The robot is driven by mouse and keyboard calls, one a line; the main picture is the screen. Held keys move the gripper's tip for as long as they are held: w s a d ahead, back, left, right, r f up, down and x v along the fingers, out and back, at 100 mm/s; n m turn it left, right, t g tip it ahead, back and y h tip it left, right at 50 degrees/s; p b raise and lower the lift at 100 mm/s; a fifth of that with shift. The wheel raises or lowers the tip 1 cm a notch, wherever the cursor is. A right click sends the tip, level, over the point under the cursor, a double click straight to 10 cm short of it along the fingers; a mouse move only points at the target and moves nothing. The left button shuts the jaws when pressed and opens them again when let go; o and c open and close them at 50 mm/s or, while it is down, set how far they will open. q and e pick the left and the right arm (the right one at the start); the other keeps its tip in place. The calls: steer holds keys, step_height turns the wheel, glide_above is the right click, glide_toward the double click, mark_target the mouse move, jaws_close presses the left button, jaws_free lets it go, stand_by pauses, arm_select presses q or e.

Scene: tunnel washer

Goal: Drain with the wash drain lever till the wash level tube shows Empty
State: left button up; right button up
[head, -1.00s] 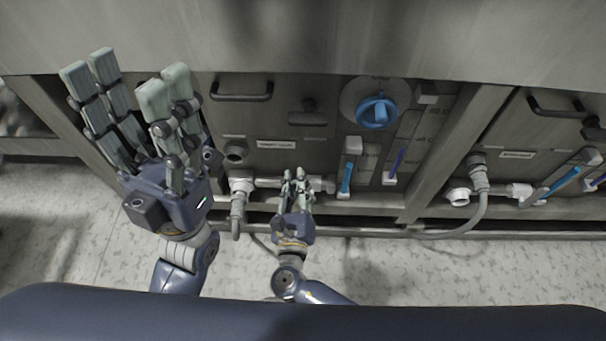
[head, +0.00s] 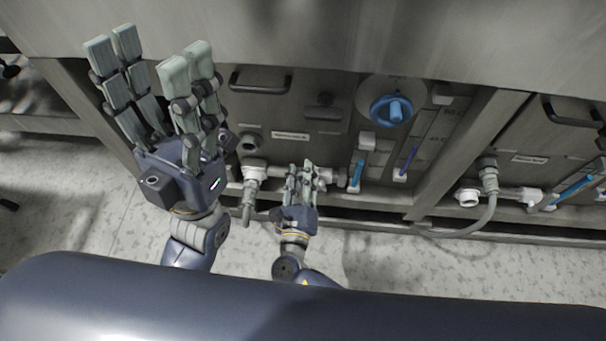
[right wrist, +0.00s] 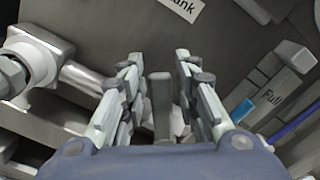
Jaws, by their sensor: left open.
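The wash level tube (head: 357,172) stands on the machine front under a white cap, with blue liquid in its lower part. In the right wrist view, a "Full" label (right wrist: 270,97) is beside its blue column (right wrist: 243,108). A grey upright lever (right wrist: 160,100), apparently the drain lever, stands between the fingers of my right gripper (right wrist: 159,58). Gaps show on both sides of it. In the head view my right gripper (head: 300,168) is low by the drain pipe and hides most of the lever. My left gripper (head: 155,60) is open and empty, raised at the left.
A white drain pipe (head: 255,172) is left of the right gripper. A blue round knob (head: 391,109), a second tube (head: 408,160) and a bar handle (head: 260,86) are on the panel. Another module with a hose (head: 487,205) is at right. The floor (head: 400,265) is clear.

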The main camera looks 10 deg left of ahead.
stand_by(0.3)
steer(key=s, duration=1.2)
steer(key=shift+c, duration=0.3)
